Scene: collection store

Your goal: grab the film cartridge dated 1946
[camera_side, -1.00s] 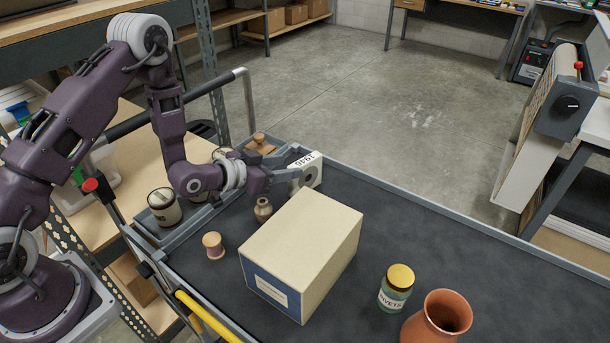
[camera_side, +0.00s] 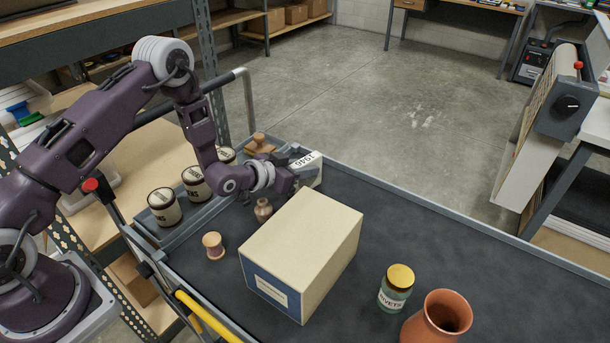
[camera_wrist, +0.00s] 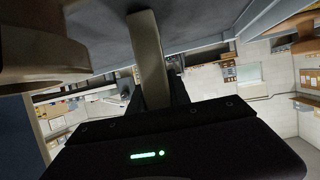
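The film cartridge (camera_side: 307,167) is a pale, boxy piece with 1946 printed on its top. It stands upright on the dark cart top near the far rail, behind a large cream box. My gripper (camera_side: 291,168) is at its left end, with the fingers reaching along its two sides. In the wrist view the cartridge (camera_wrist: 148,55) shows as a beige upright strip between the dark fingers (camera_wrist: 157,92). Whether the fingers press on it or stand a little apart cannot be made out. Its round front face is now mostly hidden by my gripper.
The cream and blue box (camera_side: 303,250) stands close in front. A small brown bottle (camera_side: 263,211) and a thread spool (camera_side: 213,245) are to the left. Several labelled canisters (camera_side: 164,207) line the side tray. A rivet jar (camera_side: 396,289) and clay vase (camera_side: 437,318) stand at right.

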